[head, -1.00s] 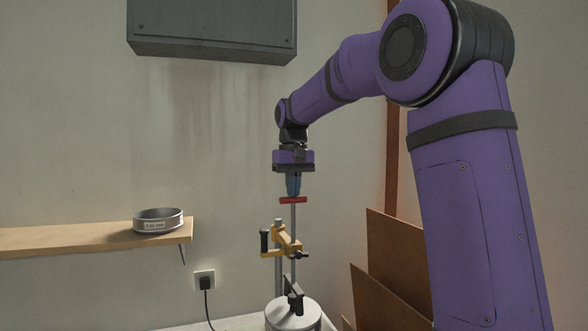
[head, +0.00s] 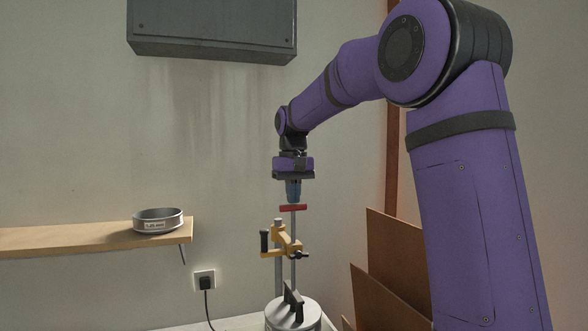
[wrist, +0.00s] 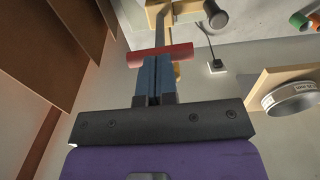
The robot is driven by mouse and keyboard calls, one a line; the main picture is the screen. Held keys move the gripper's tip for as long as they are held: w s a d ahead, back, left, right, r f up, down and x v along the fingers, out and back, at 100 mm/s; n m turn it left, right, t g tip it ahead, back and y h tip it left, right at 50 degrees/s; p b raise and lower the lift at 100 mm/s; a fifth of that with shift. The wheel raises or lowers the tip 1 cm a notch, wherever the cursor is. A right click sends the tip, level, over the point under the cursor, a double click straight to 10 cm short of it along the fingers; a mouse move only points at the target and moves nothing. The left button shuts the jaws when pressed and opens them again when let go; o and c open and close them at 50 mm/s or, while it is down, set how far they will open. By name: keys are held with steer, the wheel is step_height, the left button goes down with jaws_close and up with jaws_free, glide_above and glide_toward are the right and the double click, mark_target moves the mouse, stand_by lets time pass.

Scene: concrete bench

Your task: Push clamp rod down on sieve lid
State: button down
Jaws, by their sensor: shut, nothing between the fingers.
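My gripper (head: 293,198) is shut and empty, pointing down, with its blue fingertips at the red crossbar handle (head: 294,208) on top of the clamp rod (head: 293,223). The red handle (wrist: 160,55) also shows at the fingertips in the wrist view; the fingers appear to meet it. The rod runs down through a yellow clamp bracket (head: 281,242) with a black lever. Below, the rod's dark foot (head: 292,300) is at the grey sieve lid (head: 282,312); I cannot tell whether it presses on it. The lower sieve stack is cut off by the frame.
A loose sieve ring (head: 158,221) with a label sits on the wooden wall shelf (head: 80,238) at left. A grey cabinet (head: 212,28) hangs above. A socket with a cable (head: 204,280) is on the wall. Brown boards (head: 396,262) lean at right.

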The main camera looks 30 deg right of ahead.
steer(key=shift+r, duration=3.4)
steer(key=shift+s, duration=0.1)
steer(key=s+a+f+t, duration=0.1)
steer(key=s+f, duration=0.3)
steer(key=s, duration=0.6)
steer(key=s+a+f+n+t, duration=0.1)
steer(key=s+a+f, duration=0.3)
steer(key=s, duration=0.7)
steer(key=s+a+f+n+t, duration=0.1)
steer(key=s+a+f+t, duration=0.2)
steer(key=s, duration=0.7)
step_height(320, 180, down, 3)
steer(key=shift+s+r, duration=0.1)
steer(key=shift+s, duration=0.05)
steer(key=shift+a, duration=0.1)
